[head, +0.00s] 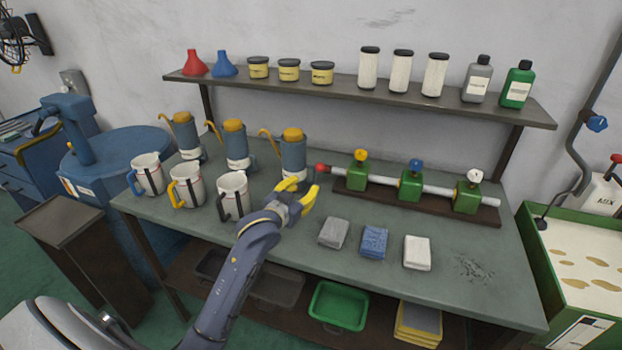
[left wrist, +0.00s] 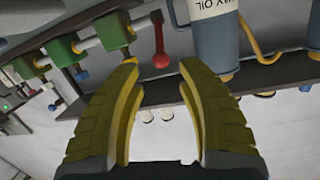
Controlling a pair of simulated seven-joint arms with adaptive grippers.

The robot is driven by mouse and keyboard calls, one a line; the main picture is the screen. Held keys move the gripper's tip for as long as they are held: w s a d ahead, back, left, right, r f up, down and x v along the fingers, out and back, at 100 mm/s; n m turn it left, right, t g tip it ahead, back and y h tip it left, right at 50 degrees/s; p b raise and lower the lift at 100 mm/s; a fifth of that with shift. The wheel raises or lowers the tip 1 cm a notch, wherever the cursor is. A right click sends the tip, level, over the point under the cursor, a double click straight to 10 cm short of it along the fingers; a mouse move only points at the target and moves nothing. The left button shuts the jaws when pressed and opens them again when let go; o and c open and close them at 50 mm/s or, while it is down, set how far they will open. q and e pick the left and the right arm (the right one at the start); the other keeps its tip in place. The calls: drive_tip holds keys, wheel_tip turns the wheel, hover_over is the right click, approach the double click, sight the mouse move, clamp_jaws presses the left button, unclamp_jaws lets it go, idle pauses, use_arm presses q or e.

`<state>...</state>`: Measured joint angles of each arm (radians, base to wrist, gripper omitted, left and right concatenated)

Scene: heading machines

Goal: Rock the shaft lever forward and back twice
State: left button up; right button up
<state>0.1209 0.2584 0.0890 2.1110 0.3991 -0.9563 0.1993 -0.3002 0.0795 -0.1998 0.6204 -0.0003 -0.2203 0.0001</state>
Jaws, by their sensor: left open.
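The shaft lever has a red ball knob (head: 322,168) at the left end of a pale shaft (head: 408,186) on the bench. My left gripper (head: 302,188) has yellow fingers and is open and empty, just in front and to the left of the knob. In the left wrist view the red lever (left wrist: 160,58) lies straight ahead, in line with the gap between the open fingertips (left wrist: 159,66). The fingers do not appear to touch it. My right gripper is not in view.
Green valve blocks (head: 411,188) carry the shaft on a dark base (head: 420,203). Blue oil cans (head: 294,156) stand left of the lever, and mugs (head: 232,195) stand nearer. Folded cloths (head: 374,242) lie in front. A shelf (head: 400,91) with bottles runs above.

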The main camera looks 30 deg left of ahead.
sight(321, 168)
use_arm(q)
drive_tip(key=shift+m, duration=0.8)
drive_tip(key=s+f, duration=0.1)
drive_tip(key=s, duration=0.1)
drive_tip(key=s+a+f, duration=0.1)
drive_tip(key=s+f, duration=0.1)
drive_tip(key=shift+n+t, duration=0.8)
drive_tip(key=shift+n, duration=0.1)
drive_tip(key=w+r, duration=0.1)
drive_tip(key=w, duration=0.4)
drive_tip(key=w+r, duration=0.1)
drive_tip(key=w, duration=1)
drive_tip(key=shift+w+d+r, duration=0.25)
drive_tip(key=shift+d+r, duration=0.15)
clamp_jaws()
